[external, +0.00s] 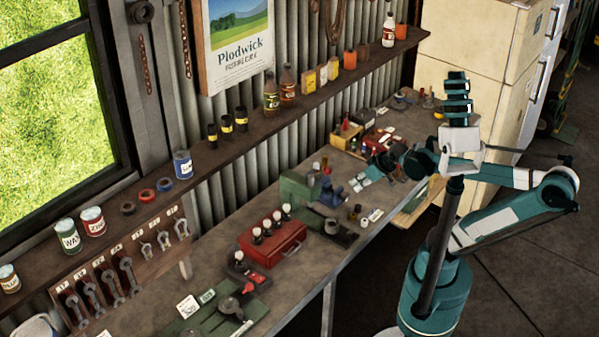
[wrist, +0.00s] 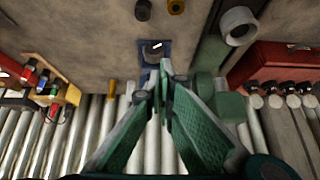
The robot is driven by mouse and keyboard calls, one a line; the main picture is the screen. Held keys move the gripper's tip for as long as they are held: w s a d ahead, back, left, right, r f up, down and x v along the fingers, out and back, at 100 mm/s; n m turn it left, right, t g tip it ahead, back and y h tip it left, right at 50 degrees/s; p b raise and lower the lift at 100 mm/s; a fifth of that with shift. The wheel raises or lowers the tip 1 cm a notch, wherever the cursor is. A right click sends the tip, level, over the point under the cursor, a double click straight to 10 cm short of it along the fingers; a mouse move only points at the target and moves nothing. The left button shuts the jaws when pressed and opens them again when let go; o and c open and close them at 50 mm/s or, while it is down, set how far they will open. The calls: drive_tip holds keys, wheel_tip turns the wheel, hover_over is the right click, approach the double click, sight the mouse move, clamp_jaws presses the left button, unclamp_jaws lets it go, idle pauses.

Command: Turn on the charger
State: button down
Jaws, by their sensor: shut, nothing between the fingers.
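My gripper (wrist: 164,72) is shut and empty in the wrist view, its green fingers together above the bench. A small blue device (wrist: 155,50) with a pale lever-like part lies just past the fingertips; they overlap its lower edge in the picture, and I cannot tell whether they touch. I cannot tell for certain which object is the charger. In the external view a small red box (external: 377,140) stands on the bench by the wall, near my arm's end, and a blue item (external: 330,194) stands beside a green block (external: 297,187).
The red toolbox (external: 272,243) with several knobs on top lies left along the bench; it also shows at the right of the wrist view (wrist: 277,60). A tan holder (wrist: 66,93) with small items is at the left. A shelf (external: 225,130) runs above the bench.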

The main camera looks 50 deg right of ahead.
drive_tip(key=w+d+r+t+p, duration=0.1)
drive_tip(key=w+d+r+p, duration=0.3)
drive_tip(key=w+d, duration=0.6)
drive_tip(key=w+d+r+p, duration=0.4)
drive_tip(key=w+d, duration=0.6)
drive_tip(key=w, duration=0.1)
drive_tip(key=w+d+f+t+p, duration=0.1)
drive_tip(key=w+d+p, duration=0.2)
drive_tip(key=d, duration=1.2)
drive_tip(key=w+d+f+t+p, duration=0.1)
drive_tip(key=w+d+f+p, duration=0.1)
drive_tip(key=d, duration=1.3)
drive_tip(key=shift+w+d+f+t+p, duration=0.15)
drive_tip(key=shift+w+d+t+p, duration=0.25)
drive_tip(key=shift+w, duration=0.3)
drive_tip(key=shift+w, duration=0.1)
